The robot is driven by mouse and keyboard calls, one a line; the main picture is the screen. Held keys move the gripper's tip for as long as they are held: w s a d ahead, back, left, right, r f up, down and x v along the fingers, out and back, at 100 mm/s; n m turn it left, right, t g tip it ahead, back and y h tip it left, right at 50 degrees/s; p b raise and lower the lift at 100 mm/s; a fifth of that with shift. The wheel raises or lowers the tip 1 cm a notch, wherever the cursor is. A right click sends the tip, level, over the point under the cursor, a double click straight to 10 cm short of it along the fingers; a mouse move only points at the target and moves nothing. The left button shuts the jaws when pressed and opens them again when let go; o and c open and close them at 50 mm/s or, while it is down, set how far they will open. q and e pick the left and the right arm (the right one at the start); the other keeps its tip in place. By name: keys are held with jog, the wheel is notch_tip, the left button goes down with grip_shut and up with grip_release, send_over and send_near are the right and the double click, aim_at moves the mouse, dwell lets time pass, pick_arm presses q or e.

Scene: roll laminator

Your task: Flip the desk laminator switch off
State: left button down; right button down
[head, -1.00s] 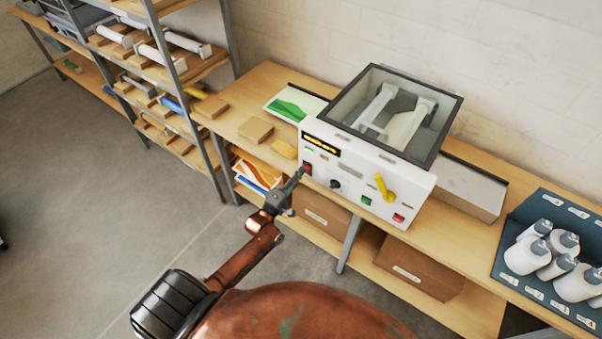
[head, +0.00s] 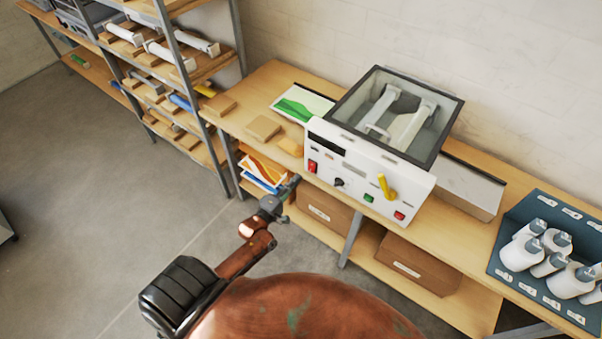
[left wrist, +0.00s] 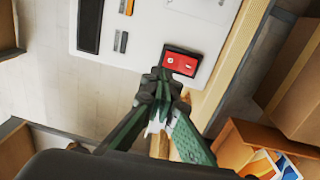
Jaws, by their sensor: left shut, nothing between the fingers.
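The desk laminator (head: 352,172) is a white box with a dark-framed clear top over white rollers, standing on the wooden bench. Its display (head: 326,143) is dark. The red rocker switch (head: 312,166) is at the left end of the front panel. It also shows close up in the left wrist view (left wrist: 181,62). My left gripper (head: 296,180) is shut and empty, just in front of and below the switch in the head view. In the left wrist view its fingertips (left wrist: 158,76) appear beside the switch; contact cannot be told. My right gripper is not in view.
The panel also has a black knob (head: 339,183), a yellow lever (head: 385,186), a green button (head: 368,198) and a red button (head: 399,215). A teal tray (head: 507,270) with white bottles is at right. Shelves (head: 205,100) stand at left.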

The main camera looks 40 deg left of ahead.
pick_arm(q)
jog(key=s, duration=0.6)
jog(key=shift+a+r+b, duration=0.2)
jog(key=shift+r+b, duration=0.2)
jog(key=shift+s, duration=0.1)
jog(key=s+f+m+g+y+b, duration=0.1)
jog(key=s+f+m+g+b, duration=0.45)
jog(key=f, duration=1.45)
jog(key=s+f+m+g, duration=0.3)
jog(key=s+f, duration=0.5)
jog(key=f, duration=1.2)
jog(key=s+d+f+m+g+b, duration=0.1)
jog(key=s+d+f+m+g, duration=0.1)
jog(key=s+f, duration=0.6)
jog(key=s+d+f+m+g+b, duration=0.2)
jog(key=s+f, duration=0.6)
jog(key=s, duration=0.4)
jog(key=s+d+f+m+g+b, duration=0.1)
jog(key=s+d+f+m+g, duration=0.2)
jog(key=s, duration=0.7)
notch_tip(320, 180, down, 5)
jog(key=m+g, duration=0.2)
jog(key=m, duration=0.1)
jog(key=shift+s+d, duration=0.35)
